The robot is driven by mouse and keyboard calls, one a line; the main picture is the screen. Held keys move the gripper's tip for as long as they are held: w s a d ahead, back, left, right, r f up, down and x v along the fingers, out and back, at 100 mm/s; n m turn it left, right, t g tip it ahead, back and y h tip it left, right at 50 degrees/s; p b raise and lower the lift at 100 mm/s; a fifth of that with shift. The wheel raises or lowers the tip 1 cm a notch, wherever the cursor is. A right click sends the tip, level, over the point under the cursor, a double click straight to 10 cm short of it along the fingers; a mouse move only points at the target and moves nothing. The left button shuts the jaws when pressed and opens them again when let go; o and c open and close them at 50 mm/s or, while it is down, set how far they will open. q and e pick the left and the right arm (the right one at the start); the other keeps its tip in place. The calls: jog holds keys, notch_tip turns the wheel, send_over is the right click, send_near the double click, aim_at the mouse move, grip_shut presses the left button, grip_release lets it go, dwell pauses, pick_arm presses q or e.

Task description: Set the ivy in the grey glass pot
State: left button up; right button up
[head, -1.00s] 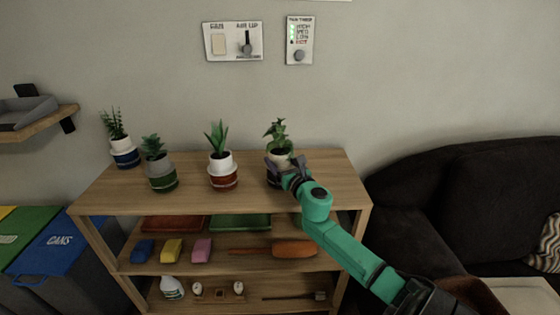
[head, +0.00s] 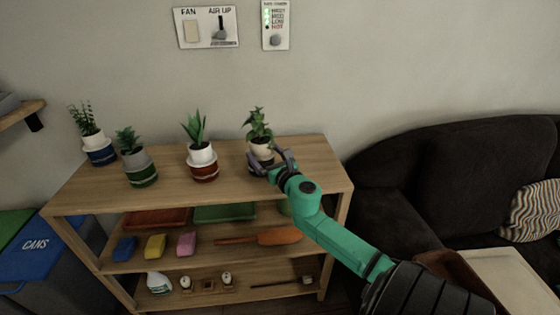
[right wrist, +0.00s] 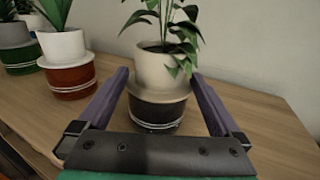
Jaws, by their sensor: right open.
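The ivy (head: 258,124) stands upright in its cream-white pot (head: 262,151) at the right of the shelf top. In the right wrist view the cream pot (right wrist: 165,72) sits in the dark grey glass pot (right wrist: 157,115), which has a pale band. In the head view my gripper hides part of the grey glass pot. My right gripper (head: 270,158) is open, with one finger on each side of the potted ivy. In the right wrist view gaps show between the fingers and the grey glass. My left gripper is out of view.
An aloe in red glass (head: 203,172), a plant in green glass (head: 141,176) and one in blue glass (head: 100,156) stand to the left on the wooden shelf (head: 228,182). Lower boards hold trays, blocks and tools. A dark sofa (head: 425,170) is at the right.

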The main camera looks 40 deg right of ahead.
jog(key=v, duration=1.1)
jog(key=shift+s+b, duration=0.25)
jog(key=shift+b, duration=0.05)
